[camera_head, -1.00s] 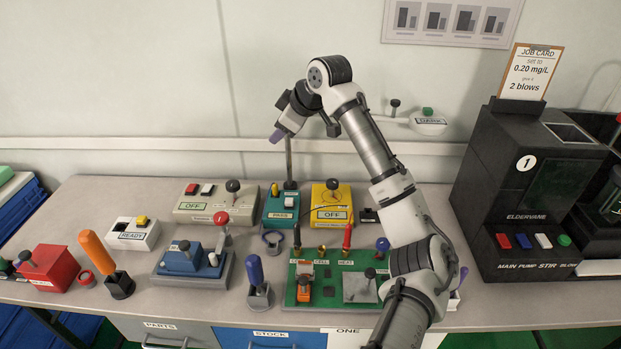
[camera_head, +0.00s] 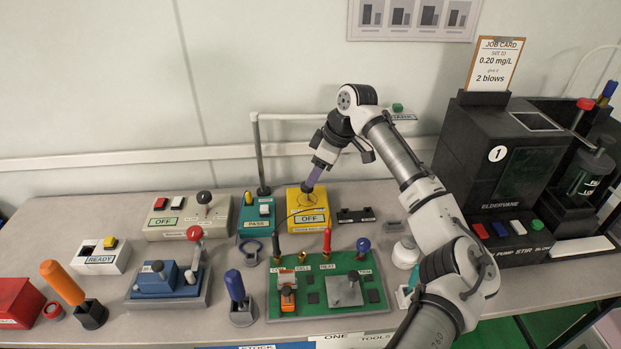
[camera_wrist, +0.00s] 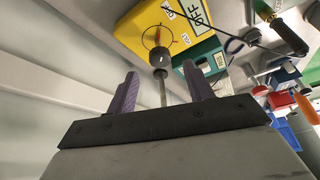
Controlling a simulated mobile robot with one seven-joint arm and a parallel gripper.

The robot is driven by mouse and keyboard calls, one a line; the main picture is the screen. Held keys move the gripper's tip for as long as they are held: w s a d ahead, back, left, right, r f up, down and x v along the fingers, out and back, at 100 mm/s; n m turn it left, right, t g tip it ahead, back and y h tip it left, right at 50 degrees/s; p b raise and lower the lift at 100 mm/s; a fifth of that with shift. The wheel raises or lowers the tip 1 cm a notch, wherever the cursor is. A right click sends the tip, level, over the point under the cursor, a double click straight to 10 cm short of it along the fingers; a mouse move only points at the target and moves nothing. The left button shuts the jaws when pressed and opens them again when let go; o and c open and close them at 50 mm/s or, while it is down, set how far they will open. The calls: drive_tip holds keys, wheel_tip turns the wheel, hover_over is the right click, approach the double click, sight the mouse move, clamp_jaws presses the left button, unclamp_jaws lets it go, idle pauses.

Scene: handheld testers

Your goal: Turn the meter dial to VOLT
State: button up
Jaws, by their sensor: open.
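The yellow meter (camera_head: 296,222) sits on the bench and carries a white label reading OFF. It also shows upside down in the wrist view (camera_wrist: 135,38). In the wrist view its black dial knob (camera_wrist: 158,57) stands on a round marked face with a red mark. In the head view my gripper (camera_head: 313,184) is right above the meter and hides the knob. In the wrist view my gripper (camera_wrist: 160,90) is open and empty, its two purple fingers apart. The knob lies beyond the fingertips and roughly between them; I cannot tell whether they touch.
A teal tester labelled PASS (camera_head: 254,224) stands close on the left. A black bracket (camera_head: 356,215) lies to the right. A green board (camera_head: 320,270) with upright probes is in front. A white rail (camera_head: 200,157) runs along the wall behind. A large black machine (camera_head: 500,165) stands on the right.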

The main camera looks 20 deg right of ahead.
sight(307, 192)
drive_tip(key=shift+x, duration=2.15)
drive_tip(key=shift+a, duration=0.1)
drive_tip(key=shift+c, duration=0.3)
drive_tip(key=c, duration=0.9)
